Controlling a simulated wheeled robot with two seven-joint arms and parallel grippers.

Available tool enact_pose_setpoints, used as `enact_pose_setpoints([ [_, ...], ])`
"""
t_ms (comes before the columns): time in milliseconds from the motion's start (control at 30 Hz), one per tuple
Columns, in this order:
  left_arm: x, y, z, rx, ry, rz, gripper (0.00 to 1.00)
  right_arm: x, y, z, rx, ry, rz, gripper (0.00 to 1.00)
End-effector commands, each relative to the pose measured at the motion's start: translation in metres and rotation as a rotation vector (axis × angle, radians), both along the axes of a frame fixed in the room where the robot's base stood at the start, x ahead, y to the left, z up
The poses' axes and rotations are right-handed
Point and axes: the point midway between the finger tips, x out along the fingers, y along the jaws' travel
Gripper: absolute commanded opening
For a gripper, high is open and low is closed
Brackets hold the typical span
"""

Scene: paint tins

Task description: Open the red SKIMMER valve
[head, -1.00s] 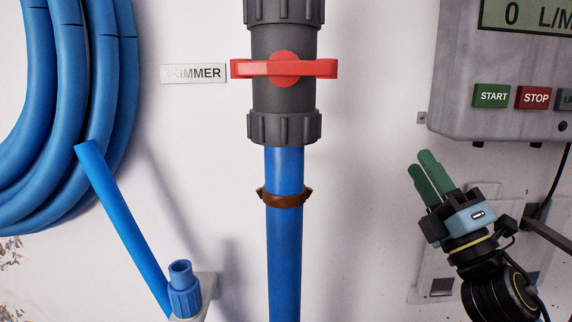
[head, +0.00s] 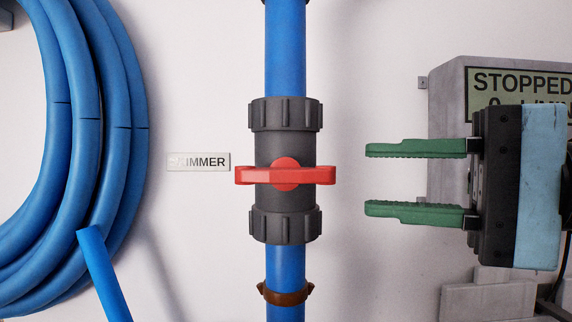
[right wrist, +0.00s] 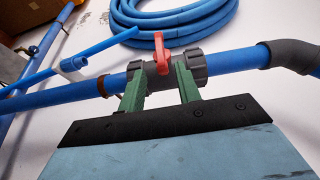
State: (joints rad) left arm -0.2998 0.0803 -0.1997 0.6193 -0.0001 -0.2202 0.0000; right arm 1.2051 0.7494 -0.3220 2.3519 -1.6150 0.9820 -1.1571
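The red SKIMMER valve handle (head: 285,175) lies crosswise, horizontal, over the dark grey valve body (head: 286,146) on a vertical blue pipe (head: 286,45) in the head view. A SKIMMER label (head: 199,162) is on the wall to its left. My right gripper (head: 368,179) is open and empty, to the right of the handle and apart from it, its green fingers pointing left, one above and one below handle height. In the right wrist view the red handle (right wrist: 163,55) shows beyond and between the open fingers (right wrist: 160,88). My left gripper is not in view.
A coiled blue hose (head: 75,130) hangs on the left, with a loose blue hose end (head: 104,275) below. A grey control box (head: 445,120) with a display reading STOPPED is behind my right gripper. A brown clamp (head: 285,293) rings the pipe. The wall between handle and fingers is clear.

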Motion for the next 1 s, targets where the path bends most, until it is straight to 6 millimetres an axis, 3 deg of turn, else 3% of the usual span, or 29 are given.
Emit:
enact_pose_setpoints([
  [300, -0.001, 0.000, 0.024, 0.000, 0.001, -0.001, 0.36, 0.025, 0.064, 0.003, 0.004, 0.005, 0.008, 0.33],
  [500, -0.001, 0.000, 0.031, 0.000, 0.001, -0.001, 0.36, 0.035, 0.087, 0.002, 0.004, 0.005, 0.005, 0.33],
  [900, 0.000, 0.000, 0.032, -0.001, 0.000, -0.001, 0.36, 0.039, 0.094, 0.000, 0.004, 0.004, 0.003, 0.33],
  [1000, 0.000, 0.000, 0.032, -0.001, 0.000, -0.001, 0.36, 0.039, 0.094, 0.000, 0.004, 0.004, 0.003, 0.22],
])
